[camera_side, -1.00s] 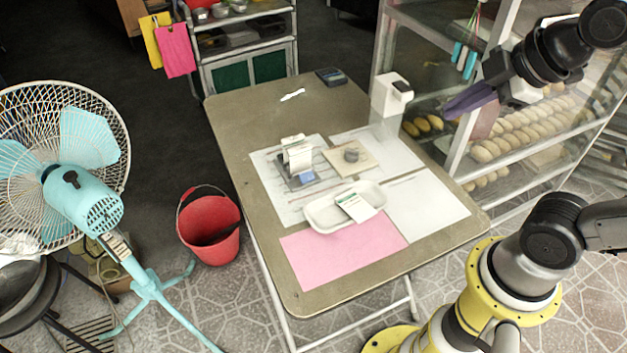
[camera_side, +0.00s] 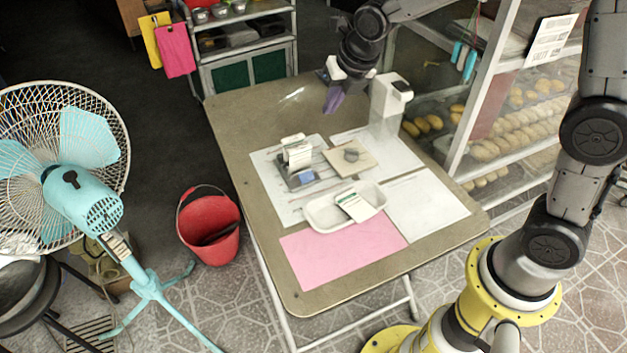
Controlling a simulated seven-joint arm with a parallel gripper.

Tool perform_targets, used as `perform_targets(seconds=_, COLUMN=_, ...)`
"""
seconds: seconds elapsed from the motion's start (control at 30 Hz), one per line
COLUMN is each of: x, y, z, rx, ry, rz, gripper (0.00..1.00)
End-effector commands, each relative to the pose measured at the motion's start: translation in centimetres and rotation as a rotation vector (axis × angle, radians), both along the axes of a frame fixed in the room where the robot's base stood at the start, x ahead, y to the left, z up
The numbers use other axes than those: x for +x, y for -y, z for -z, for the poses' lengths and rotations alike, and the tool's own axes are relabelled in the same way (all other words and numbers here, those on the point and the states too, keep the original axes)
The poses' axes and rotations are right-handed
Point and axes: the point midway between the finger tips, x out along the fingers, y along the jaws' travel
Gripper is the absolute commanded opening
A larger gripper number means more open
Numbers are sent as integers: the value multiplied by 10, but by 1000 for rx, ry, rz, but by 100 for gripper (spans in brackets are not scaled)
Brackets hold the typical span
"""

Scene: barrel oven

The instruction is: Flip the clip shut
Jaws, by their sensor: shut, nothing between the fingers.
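My gripper (camera_side: 333,103), with purple fingers, is shut and empty. It points down above the back part of the table, left of the white dispenser-like box. A thin white piece (camera_side: 292,95) lies on the bare table to the left of my gripper; it may be the clip, but it is too small to tell whether it is open. A dark stand (camera_side: 303,180) holding a white block (camera_side: 298,152) is nearer the front, with a small blue part on it. The gripper appears apart from all of these.
A white box on a clear stand (camera_side: 390,95) is close to the gripper's right. A beige board (camera_side: 364,165) with a grey piece, a white tray (camera_side: 318,222) with a card and a pink sheet (camera_side: 335,252) lie nearer the front. A glass bread cabinet (camera_side: 475,110) borders the right.

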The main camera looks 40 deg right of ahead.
Motion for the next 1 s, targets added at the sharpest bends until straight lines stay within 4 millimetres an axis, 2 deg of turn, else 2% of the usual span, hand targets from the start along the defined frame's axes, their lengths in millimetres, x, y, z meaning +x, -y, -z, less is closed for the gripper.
perform_targets(seconds=0.03, x=8, y=-4, z=20, rx=-20, ry=-33, rz=-43, gripper=0)
perform_targets(seconds=0.2, x=24, y=-14, z=75, rx=-48, ry=-123, rz=-107, gripper=0)
perform_targets(seconds=0.4, x=22, y=-21, z=125, rx=-58, ry=-218, rz=-124, gripper=0)
perform_targets(seconds=0.57, x=17, y=-24, z=141, rx=-61, ry=-253, rz=-129, gripper=0)
perform_targets(seconds=1.0, x=16, y=-24, z=146, rx=-61, ry=-257, rz=-130, gripper=0)
